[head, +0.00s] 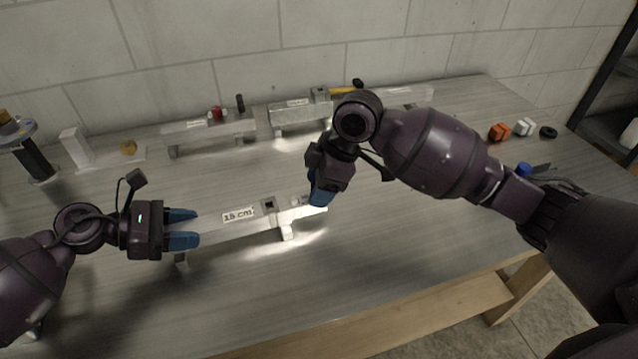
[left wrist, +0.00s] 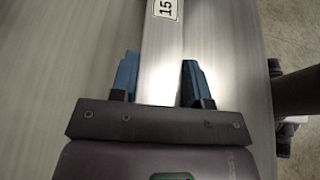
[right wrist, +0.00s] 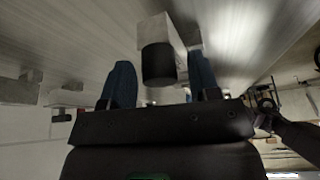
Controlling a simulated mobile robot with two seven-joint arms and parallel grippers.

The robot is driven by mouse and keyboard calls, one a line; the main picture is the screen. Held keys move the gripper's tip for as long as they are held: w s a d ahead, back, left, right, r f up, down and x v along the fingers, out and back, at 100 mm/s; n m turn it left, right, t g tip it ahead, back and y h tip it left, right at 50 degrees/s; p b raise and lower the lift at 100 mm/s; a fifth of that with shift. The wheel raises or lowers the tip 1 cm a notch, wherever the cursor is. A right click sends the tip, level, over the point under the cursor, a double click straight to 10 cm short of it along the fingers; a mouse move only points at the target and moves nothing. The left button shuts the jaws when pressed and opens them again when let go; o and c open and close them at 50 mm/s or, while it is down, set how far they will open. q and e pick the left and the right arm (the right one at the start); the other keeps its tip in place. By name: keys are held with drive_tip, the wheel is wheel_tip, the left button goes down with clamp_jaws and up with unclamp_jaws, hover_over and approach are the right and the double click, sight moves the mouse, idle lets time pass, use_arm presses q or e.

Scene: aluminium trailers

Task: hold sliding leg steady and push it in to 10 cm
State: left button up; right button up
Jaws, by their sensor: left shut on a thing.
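A pale metal square tube labelled "15 cm" (head: 238,215) lies on short feet near the front of the table. It also shows in the left wrist view (left wrist: 163,50). My left gripper (head: 182,228) is shut on the tube's left end, one blue finger on each side. My right gripper (head: 319,192) is at the tube's right end, where the sliding leg's end (head: 309,212) is partly hidden by its fingers. In the right wrist view, a pale square piece with a black round end (right wrist: 158,65) sits between the open blue fingers. I cannot tell whether they touch it.
Behind are similar tubes on feet (head: 290,115), with a red knob (head: 216,113) and a yellow-handled tool (head: 345,90). Orange (head: 499,132) and white (head: 524,127) blocks and a black ring (head: 548,132) lie at the right. The table front is clear.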

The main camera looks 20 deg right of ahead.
clamp_jaws()
drive_tip(key=shift+a, duration=1.45)
drive_tip(key=shift+o, duration=0.6)
unclamp_jaws()
drive_tip(key=shift+d, duration=0.1)
drive_tip(key=v, duration=1.2)
drive_tip(key=shift+s+d, duration=0.1)
drive_tip(key=shift+c, duration=0.4)
